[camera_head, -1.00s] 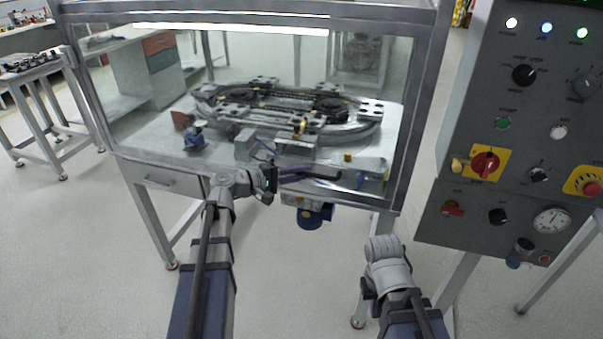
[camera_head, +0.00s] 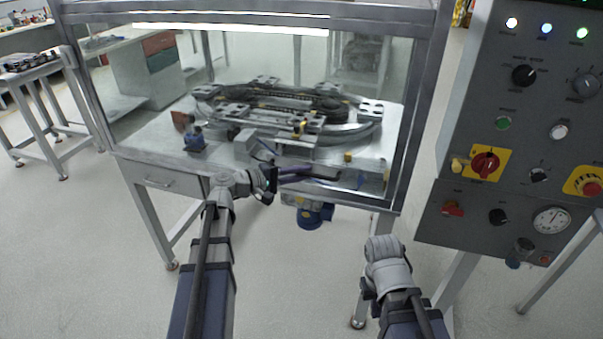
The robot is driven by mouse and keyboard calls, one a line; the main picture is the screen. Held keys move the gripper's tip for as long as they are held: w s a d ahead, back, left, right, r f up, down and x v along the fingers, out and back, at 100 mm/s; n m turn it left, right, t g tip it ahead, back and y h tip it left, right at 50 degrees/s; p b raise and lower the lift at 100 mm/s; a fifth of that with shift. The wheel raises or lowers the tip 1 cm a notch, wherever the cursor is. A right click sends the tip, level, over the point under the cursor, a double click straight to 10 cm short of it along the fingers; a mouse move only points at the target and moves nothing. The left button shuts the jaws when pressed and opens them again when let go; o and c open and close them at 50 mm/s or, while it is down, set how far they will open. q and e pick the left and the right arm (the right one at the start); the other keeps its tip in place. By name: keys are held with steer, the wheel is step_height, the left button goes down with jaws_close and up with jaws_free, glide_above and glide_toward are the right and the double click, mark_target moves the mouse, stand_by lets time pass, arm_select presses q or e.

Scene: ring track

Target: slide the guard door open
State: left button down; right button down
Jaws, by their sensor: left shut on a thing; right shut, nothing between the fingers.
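The guard door (camera_head: 345,197) is a large clear pane in a grey metal frame on the front of the machine cabinet. It covers the front opening, and the ring track (camera_head: 285,110) shows through it. My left gripper (camera_head: 290,175) is at the lower middle of the door, shut on what seems to be its handle. The dark fingers and the bar beside them overlap, so the exact grip is hard to make out. My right gripper (camera_head: 382,248) is low, in front of the cabinet's right leg, shut and empty, apart from the door.
A grey control panel (camera_head: 520,130) with knobs, lamps and a gauge stands close to the right of the cabinet. A blue motor (camera_head: 312,215) hangs under the table. A side table (camera_head: 35,75) stands at the far left. The floor between my arms is clear.

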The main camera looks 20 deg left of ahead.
arm_select(q)
step_height(320, 180, up, 41)
steer(key=p, duration=4.1)
steer(key=shift+r, duration=0.15)
steer(key=c, duration=1.1)
jaws_free()
steer(key=p+v, duration=0.1)
steer(key=v, duration=0.7)
steer(key=shift+d, duration=0.1)
